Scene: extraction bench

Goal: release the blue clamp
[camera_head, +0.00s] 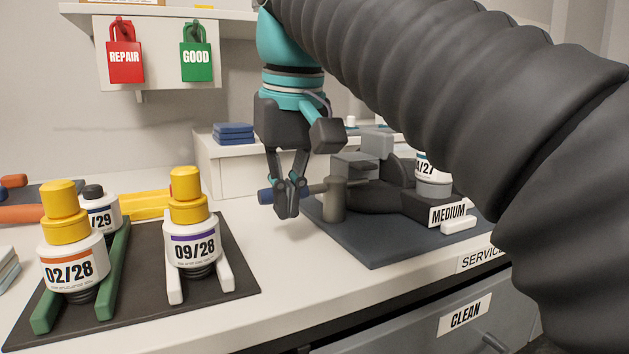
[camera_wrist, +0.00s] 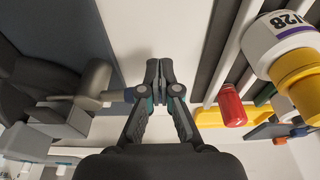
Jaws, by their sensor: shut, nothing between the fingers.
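The clamp's blue handle end (camera_head: 265,197) shows just left of my gripper in the head view. A grey bar runs from behind my fingers to an upright grey post (camera_head: 336,200) on the dark blue mat. My gripper (camera_head: 287,208) is shut and empty, in front of the handle and partly hiding it. I cannot tell whether it touches the handle. In the wrist view the closed fingertips (camera_wrist: 160,70) are at the centre.
A bottle marked 4/27 (camera_head: 432,178) stands in the dark fixture labelled MEDIUM, partly behind my arm. The dark tray (camera_head: 235,270) at left holds yellow-capped bottles 02/28 (camera_head: 74,265) and 09/28 (camera_head: 192,245) between rails. Bare white bench lies between tray and mat (camera_head: 375,245).

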